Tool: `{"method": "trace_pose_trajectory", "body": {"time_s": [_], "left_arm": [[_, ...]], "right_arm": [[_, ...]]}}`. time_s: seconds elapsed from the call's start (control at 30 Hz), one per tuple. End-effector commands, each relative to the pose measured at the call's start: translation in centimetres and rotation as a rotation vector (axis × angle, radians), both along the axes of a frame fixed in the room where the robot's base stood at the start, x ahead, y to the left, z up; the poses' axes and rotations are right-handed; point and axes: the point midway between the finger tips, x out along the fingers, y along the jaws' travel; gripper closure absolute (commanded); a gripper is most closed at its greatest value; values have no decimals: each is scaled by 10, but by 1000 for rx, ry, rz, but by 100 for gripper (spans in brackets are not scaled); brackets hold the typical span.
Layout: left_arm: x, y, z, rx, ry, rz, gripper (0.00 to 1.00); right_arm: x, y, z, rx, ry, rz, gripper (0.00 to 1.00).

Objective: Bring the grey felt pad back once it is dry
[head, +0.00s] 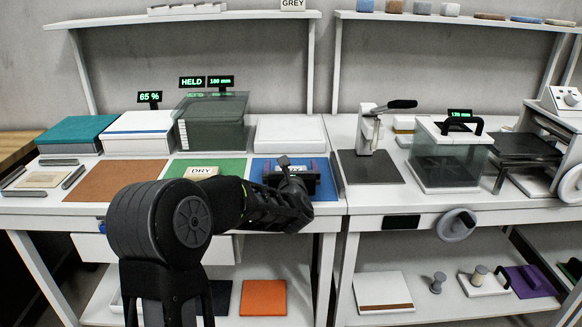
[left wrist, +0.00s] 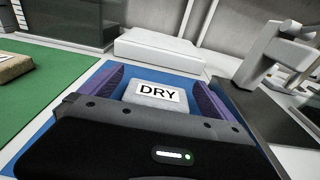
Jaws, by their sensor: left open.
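A light grey pad (left wrist: 131,97) with a DRY tag lies on the blue mat (left wrist: 90,84) in the left wrist view. My left gripper (left wrist: 160,98) is open, with one purple finger on each side of the pad; whether they touch it I cannot tell. In the head view my left gripper (head: 292,178) is over the blue mat and mostly hides the pad. A beige pad (head: 200,172) with a DRY tag lies on the green mat (head: 235,166). It shows partly in the left wrist view (left wrist: 12,68). A GREY sign (head: 293,4) stands on the upper left shelf.
Behind the mats stand a teal-topped box (head: 77,131), a white box (head: 138,135), a dark glass tank (head: 212,122) and a low white block (head: 290,133). Displays read 65 %, HELD and 100 mm. A lever device (head: 368,132) and a clear tank (head: 450,158) stand to the right.

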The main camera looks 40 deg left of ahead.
Motion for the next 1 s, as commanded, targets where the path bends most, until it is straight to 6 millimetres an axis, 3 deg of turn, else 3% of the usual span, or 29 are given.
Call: {"method": "trace_pose_trajectory", "body": {"time_s": [0.03,0.27,0.43,0.53,0.8,1.0], "left_arm": [[-3,-1,-19,-18,30,-2,0],[-3,-1,-13,-18,32,-1,0],[-3,-1,1,-16,31,-1,0],[-20,-14,-2,-16,24,-2,0],[-68,-53,13,-9,16,-4,0],[-91,-69,19,-8,15,-2,0]], "right_arm": [[0,0,-2,0,0,0,64],[0,0,8,0,0,0,64],[0,0,30,0,0,-1,64],[0,0,17,0,0,0,64],[0,0,10,0,0,0,64],[0,0,8,0,0,0,64]]}}
